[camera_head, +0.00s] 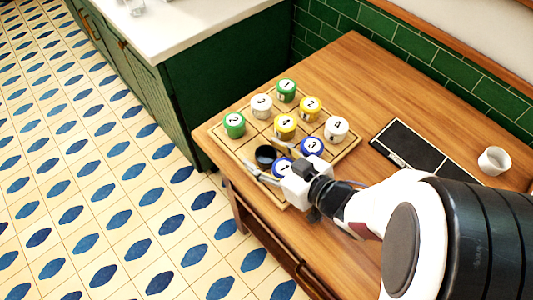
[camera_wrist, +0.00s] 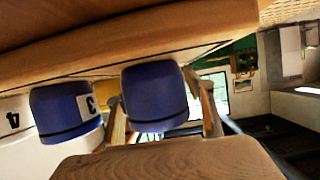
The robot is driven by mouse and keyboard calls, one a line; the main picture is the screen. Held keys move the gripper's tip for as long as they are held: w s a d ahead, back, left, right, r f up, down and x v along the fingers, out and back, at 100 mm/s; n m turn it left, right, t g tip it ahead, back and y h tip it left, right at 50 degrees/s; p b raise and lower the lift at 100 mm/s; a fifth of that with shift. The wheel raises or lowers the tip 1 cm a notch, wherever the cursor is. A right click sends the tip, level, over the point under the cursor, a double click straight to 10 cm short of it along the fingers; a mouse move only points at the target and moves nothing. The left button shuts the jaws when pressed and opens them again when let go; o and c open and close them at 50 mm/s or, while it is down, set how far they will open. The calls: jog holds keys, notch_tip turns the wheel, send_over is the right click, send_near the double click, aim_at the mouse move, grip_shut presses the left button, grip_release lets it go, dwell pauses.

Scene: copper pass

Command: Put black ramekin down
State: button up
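The black ramekin (camera_head: 265,156) stands in the front-left part of the numbered wooden grid board (camera_head: 223,142) in the head view. My gripper (camera_head: 262,166) is low over the board's front corner, with a finger beside the black ramekin. A blue ramekin (camera_head: 283,166) is right by the gripper, partly covered by it. In the wrist view, my two fingers stand wide apart on either side of a blue ramekin (camera_wrist: 155,97); the gripper looks open. The black ramekin cannot be made out there.
Other ramekins on the board are green (camera_head: 234,124), yellow (camera_head: 285,126), white (camera_head: 336,129) and blue (camera_head: 312,148), close around the gripper. A black tray (camera_head: 407,147) and a white cup (camera_head: 494,160) are to the right. The table (camera_head: 345,62) is clear behind the board.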

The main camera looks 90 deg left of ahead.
jog(key=shift+r, duration=0.15)
jog(key=shift+v, duration=6)
jog(key=shift+w, duration=0.1)
